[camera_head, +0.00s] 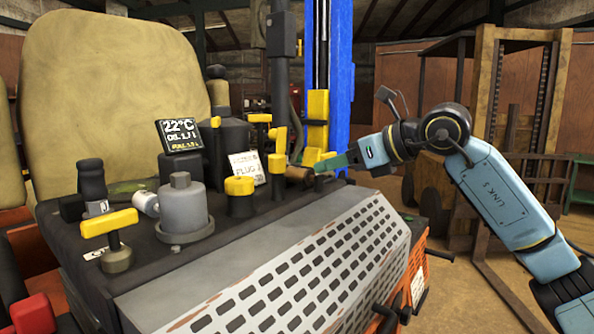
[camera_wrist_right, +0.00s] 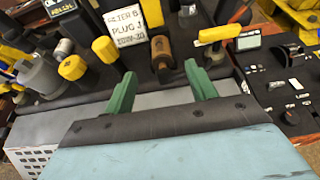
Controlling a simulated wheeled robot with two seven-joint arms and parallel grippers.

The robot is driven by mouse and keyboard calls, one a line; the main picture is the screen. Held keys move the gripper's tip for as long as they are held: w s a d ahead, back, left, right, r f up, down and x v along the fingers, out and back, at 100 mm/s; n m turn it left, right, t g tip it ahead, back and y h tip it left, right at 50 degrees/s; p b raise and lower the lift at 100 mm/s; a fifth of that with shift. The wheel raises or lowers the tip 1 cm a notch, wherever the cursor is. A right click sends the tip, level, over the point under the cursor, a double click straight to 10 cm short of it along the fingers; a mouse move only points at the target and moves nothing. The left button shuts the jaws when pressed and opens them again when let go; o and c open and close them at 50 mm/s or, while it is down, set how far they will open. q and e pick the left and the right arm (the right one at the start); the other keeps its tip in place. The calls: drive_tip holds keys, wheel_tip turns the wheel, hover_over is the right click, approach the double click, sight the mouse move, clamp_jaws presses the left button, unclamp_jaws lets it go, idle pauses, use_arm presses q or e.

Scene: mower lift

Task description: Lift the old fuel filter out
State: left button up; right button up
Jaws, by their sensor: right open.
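A brown, dirty cylinder that looks like the old fuel filter (camera_head: 298,174) sits at the right end of the machine's dark deck. In the wrist view the old fuel filter (camera_wrist_right: 158,48) stands beyond my open fingertips, roughly in line with the gap between them. My right gripper (camera_head: 327,163) has green fingers and comes in from the right, close to the filter. In the wrist view its jaws (camera_wrist_right: 160,71) are apart with nothing between them. In the head view the fingertips partly overlap the area beside the filter. My left gripper is not in view.
A white card (camera_head: 247,168), a yellow-capped post (camera_head: 240,187) and yellow handles crowd the deck left of the filter. A grey housing (camera_head: 183,208) and a small white cylinder (camera_head: 146,204) are further left. A blue post (camera_head: 340,80) rises behind. A perforated grille (camera_head: 290,275) slopes in front.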

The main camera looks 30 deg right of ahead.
sight(310, 170)
drive_tip(key=x, duration=0.2)
drive_tip(key=shift+w+a, duration=0.1)
drive_tip(key=shift+w, duration=0.15)
drive_tip(key=shift+w+f, duration=0.2)
drive_tip(key=p+x, duration=0.1)
drive_tip(key=x, duration=0.3)
drive_tip(key=shift+w+a+f+p, duration=0.1)
drive_tip(key=shift+a+p, duration=0.05)
drive_tip(key=shift+p, duration=0.25)
drive_tip(key=shift+w+a+f, duration=0.15)
drive_tip(key=shift+w, duration=0.3)
drive_tip(key=shift+f, duration=0.1)
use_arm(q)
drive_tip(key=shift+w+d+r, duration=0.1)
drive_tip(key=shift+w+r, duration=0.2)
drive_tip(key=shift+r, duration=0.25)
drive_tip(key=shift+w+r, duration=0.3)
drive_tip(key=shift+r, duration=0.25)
use_arm(e)
drive_tip(key=c, duration=1.1)
drive_tip(key=shift+o, duration=0.2)
